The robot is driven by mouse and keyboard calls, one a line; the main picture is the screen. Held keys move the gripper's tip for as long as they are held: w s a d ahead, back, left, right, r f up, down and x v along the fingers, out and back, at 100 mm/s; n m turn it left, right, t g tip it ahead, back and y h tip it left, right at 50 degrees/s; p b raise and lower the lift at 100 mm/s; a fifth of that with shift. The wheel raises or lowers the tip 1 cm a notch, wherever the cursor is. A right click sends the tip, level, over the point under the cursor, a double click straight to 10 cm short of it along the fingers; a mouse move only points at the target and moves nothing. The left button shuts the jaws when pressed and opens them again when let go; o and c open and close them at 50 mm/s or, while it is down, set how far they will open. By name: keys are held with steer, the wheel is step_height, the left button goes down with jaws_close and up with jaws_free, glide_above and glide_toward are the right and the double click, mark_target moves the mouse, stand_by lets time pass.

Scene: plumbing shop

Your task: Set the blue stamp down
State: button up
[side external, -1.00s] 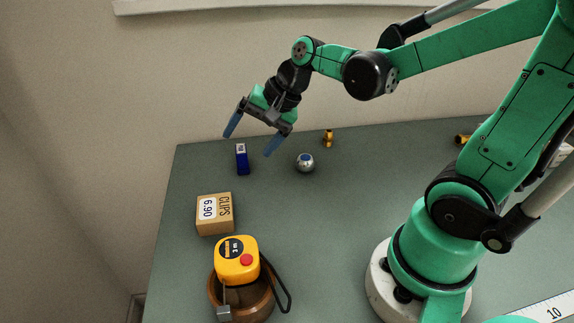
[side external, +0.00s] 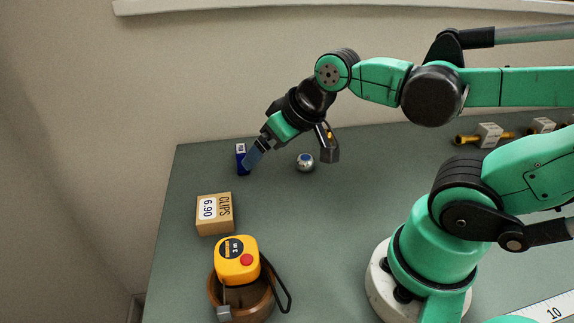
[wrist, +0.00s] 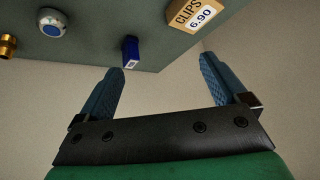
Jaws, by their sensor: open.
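The blue stamp (side external: 240,166) is a small dark blue block with a pale label on its upper end. It rests on the grey-green table near the far left edge. It also shows in the wrist view (wrist: 131,52). My gripper (side external: 252,158) is open, with nothing between its fingers in the wrist view (wrist: 163,67). In the side view a blue finger overlaps the stamp's right side. In the wrist view the stamp lies beyond the left fingertip, outside the gap. I cannot tell whether they touch.
A clips box (side external: 215,214) and a yellow tape measure (side external: 237,259) on a brown bowl (side external: 258,304) stand toward the front left. A silver ball-like object (side external: 305,162) sits right of the stamp. Brass fittings (side external: 466,140) lie at the back right. Mid-table is clear.

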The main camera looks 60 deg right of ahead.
steer(key=w+d+f+m+g+y, duration=0.1)
steer(key=w+d+f+m+y, duration=0.2)
steer(key=w+m, duration=0.7)
steer(key=m+t+y, duration=0.3)
steer(key=m+y, duration=0.2)
steer(key=m, duration=1.1)
glide_toward(241, 148)
steer(key=x, duration=0.4)
steer(key=shift+w+a+f, duration=0.1)
steer(key=shift+w+f, duration=0.1)
steer(key=shift+f, duration=0.25)
steer(key=shift+w+f, duration=0.1)
steer(key=shift+f, duration=0.05)
steer(key=shift+x, duration=2.65)
steer(key=shift+a, duration=0.15)
jaws_close()
